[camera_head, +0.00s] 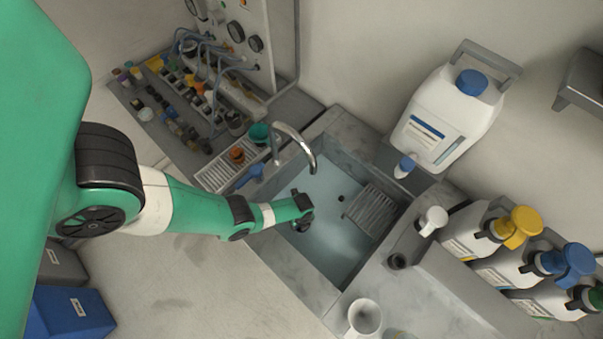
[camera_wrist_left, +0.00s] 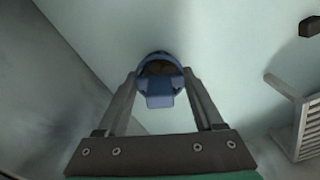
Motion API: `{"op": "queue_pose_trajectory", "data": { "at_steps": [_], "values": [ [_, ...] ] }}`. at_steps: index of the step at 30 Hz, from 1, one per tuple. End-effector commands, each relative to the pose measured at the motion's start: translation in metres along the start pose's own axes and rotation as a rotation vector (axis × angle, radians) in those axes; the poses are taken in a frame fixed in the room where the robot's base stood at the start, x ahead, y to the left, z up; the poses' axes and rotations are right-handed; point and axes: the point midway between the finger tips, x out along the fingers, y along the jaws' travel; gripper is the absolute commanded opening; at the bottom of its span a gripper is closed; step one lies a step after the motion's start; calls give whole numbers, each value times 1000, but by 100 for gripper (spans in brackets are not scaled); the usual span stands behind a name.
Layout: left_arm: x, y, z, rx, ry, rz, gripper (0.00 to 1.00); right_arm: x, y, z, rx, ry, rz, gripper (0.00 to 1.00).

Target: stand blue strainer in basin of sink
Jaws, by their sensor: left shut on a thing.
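My left gripper (camera_head: 302,222) reaches from the left over the sink (camera_head: 305,270) and is low in its basin. In the left wrist view my left gripper (camera_wrist_left: 160,74) is shut on the blue strainer (camera_wrist_left: 160,98), whose round rim and short tab lie between the fingertips. The basin floor (camera_wrist_left: 225,40) is pale blue behind it. In the head view the strainer is mostly hidden by the gripper. I cannot tell whether it touches the floor. My right gripper is not in view.
A slatted rack (camera_head: 372,210) stands in the basin's right part, also at the right in the wrist view (camera_wrist_left: 300,110). A curved faucet (camera_head: 297,143) hangs over the back. A white jug (camera_head: 450,115), pump bottles (camera_head: 475,235) and a mug (camera_head: 364,317) stand around the sink.

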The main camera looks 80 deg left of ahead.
Motion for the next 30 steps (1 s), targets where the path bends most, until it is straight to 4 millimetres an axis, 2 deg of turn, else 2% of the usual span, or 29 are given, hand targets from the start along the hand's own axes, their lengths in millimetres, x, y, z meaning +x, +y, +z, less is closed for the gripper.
{"op": "queue_pose_trajectory", "data": {
  "at_steps": [15, 24, 25, 29, 30],
  "values": [
    [26, 0, -1, 0, 0, 0, 16, -19, 0, 17, 0, 0, 0, 100],
    [26, 0, -1, 0, 0, 0, 16, -19, 0, 17, 0, 0, 0, 100],
    [26, 0, -1, 0, 0, 0, 74, -19, 0, 17, 0, 0, 0, 100],
    [26, 0, -1, 0, 0, 0, 97, -19, 0, 17, 0, 0, 0, 100],
    [26, 0, -1, 0, 0, 0, 100, -19, 0, 17, 0, 0, 0, 100]
  ]
}}
